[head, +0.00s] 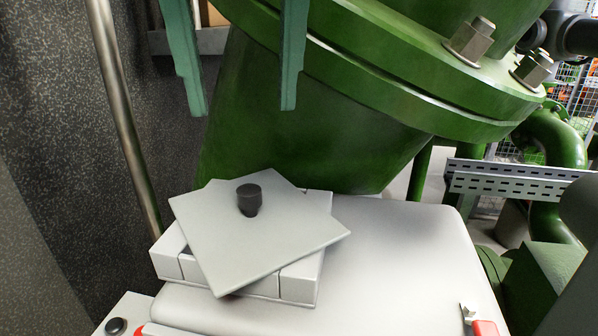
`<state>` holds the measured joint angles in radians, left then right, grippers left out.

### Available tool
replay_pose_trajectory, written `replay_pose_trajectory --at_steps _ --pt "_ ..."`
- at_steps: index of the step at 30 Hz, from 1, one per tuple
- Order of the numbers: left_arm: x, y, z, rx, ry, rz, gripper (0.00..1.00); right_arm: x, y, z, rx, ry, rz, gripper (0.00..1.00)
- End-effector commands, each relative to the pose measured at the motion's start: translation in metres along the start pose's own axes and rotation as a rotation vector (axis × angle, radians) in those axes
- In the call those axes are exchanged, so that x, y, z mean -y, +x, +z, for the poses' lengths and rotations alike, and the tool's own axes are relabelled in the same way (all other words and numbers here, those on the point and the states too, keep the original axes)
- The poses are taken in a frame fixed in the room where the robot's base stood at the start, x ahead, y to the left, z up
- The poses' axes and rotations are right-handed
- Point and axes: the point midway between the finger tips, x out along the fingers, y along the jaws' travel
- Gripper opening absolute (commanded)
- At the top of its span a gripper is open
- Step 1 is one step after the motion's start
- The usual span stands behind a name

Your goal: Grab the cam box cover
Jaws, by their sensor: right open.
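The cam box cover (290,237) is a flat light-grey square plate with a black knob (249,198) standing near its middle. It lies turned askew on top of a low white box (300,282), its corners reaching past the box walls. The cover hides most of the box's inside. My right gripper (243,108) shows as two teal fingers hanging from the top edge. They are wide apart with nothing between them, and appear above the cover and knob in the picture. My left gripper is not in view.
A large green flanged pipe (310,130) with bolts rises right behind the box. A metal pole (125,120) and a dark speckled wall stand at the left. The white surface (400,250) right of the box is mostly clear; a red-handled tool (484,327) lies at its front right.

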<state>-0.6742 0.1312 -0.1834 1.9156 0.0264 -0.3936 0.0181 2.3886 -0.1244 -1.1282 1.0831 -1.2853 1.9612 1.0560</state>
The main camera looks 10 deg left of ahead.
Motion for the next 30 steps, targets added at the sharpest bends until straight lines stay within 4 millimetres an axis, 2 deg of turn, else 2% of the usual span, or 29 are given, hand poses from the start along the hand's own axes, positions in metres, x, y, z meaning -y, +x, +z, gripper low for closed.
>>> replay_pose_trajectory --at_steps 9,17,25,30 --pt "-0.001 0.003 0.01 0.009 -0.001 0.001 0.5 0.001 0.054 -0.001 -0.004 0.0 0.0 0.65" --pt "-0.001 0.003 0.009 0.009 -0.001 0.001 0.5 0.0 0.076 -0.001 -0.002 0.001 0.0 0.65" --pt "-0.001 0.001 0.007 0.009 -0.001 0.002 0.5 -0.001 0.114 -0.003 -0.004 0.001 0.0 0.65" --pt "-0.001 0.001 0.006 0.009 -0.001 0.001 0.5 -0.001 0.123 -0.004 -0.002 0.0 0.001 0.65"
